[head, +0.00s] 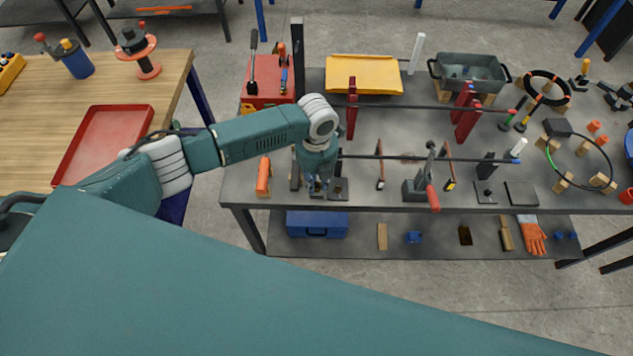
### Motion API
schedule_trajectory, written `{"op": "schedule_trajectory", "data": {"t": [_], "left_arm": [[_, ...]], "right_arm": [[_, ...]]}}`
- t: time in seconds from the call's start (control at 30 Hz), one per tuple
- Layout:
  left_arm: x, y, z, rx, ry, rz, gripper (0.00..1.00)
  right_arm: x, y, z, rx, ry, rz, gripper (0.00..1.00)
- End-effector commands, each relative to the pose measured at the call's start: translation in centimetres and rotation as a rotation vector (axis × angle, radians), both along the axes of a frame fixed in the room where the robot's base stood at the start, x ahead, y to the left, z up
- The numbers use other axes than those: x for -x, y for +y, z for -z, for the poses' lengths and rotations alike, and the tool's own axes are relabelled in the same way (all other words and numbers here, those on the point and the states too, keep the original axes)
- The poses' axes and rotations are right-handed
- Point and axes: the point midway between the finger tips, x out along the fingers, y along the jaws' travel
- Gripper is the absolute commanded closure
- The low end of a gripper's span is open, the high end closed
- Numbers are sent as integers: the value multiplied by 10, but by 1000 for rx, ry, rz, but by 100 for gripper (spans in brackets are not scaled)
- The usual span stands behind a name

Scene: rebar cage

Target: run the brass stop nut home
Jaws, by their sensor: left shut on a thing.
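My left gripper (318,186) points down at the left part of the grey workbench (370,187), low over its front edge. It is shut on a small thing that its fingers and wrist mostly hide. I cannot make out the brass stop nut for certain. A long dark bar (400,157) runs left to right above the bench, and its left end meets my wrist in the picture. A second dark bar (430,107) runs parallel behind it. A small dark block (338,187) stands just right of my fingertips. My right gripper is not in view.
A clamp with a red handle (432,195) stands to the right, near the front edge. Red uprights (351,107), a yellow tray (364,75) and a grey bin (470,72) are behind. A wooden table (172,75) stands left across a gap.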

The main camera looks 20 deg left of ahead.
Motion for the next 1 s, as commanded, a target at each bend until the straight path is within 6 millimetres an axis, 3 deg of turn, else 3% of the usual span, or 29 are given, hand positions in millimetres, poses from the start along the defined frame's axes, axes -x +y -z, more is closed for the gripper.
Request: {"op": "schedule_trajectory", "data": {"t": [0.73, 0.77, 0.83, 1.0], "left_arm": [[-1, -1, -2, 3, -3, 82, 100], [-1, -1, -2, 3, -3, 82, 73], [-1, -1, -1, 2, -2, 81, 60], [0, 0, -1, 1, -1, 81, 60]], "right_arm": [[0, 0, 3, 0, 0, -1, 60], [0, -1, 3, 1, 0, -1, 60], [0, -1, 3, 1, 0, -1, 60], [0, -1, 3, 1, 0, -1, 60]]}}
